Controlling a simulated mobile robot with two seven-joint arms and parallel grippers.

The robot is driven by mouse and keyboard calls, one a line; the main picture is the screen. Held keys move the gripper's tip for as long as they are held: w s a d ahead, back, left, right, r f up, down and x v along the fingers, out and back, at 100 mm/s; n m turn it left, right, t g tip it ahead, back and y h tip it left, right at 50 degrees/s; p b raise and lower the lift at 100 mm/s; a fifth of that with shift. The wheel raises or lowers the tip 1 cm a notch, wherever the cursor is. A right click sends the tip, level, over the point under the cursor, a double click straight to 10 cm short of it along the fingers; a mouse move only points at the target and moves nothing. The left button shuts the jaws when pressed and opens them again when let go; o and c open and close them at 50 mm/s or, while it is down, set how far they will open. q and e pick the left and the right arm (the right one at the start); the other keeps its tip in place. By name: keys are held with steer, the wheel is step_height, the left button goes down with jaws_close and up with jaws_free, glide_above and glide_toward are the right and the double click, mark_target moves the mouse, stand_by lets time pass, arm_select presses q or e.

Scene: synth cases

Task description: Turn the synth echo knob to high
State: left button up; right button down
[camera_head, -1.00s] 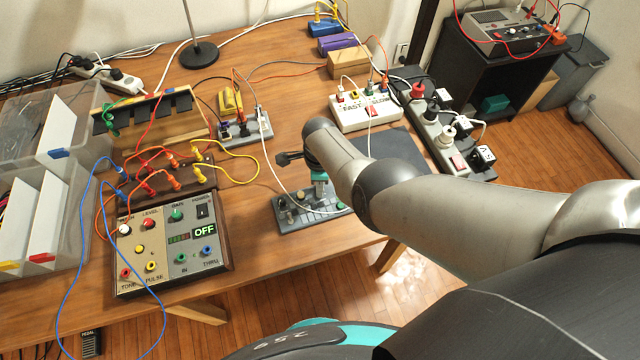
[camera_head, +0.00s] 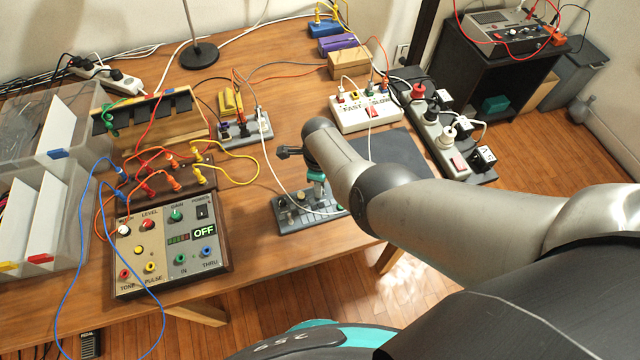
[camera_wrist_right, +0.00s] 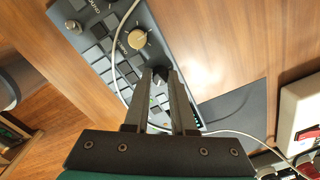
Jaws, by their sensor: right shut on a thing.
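The synth (camera_head: 287,222) is a small grey panel with keys and knobs near the table's front edge. It also shows tilted in the right wrist view (camera_wrist_right: 112,62). My right gripper (camera_head: 318,200) reaches down onto it, its tips partly hidden by my arm. In the right wrist view the fingers (camera_wrist_right: 160,78) are shut on a small dark knob (camera_wrist_right: 160,76), mostly hidden between them. A gold knob (camera_wrist_right: 137,39) beside the fingers is free, and a grey knob (camera_wrist_right: 73,26) is farther off. The knob lettering is too small to read surely. My left gripper is not in view.
A white cable (camera_head: 277,175) runs across the table to the synth and passes close to the fingers. A box reading OFF (camera_head: 222,262) with patch cables stands left. A white FAST/SLOW box (camera_head: 347,122) and a power strip (camera_head: 452,150) are behind right.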

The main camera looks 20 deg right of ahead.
steer(key=c, duration=0.7)
jaws_free()
steer(key=shift+c, duration=0.2)
steer(key=shift+r, duration=0.1)
step_height(320, 180, up, 15)
steer(key=p, duration=1.5)
steer(key=shift+s, duration=0.2)
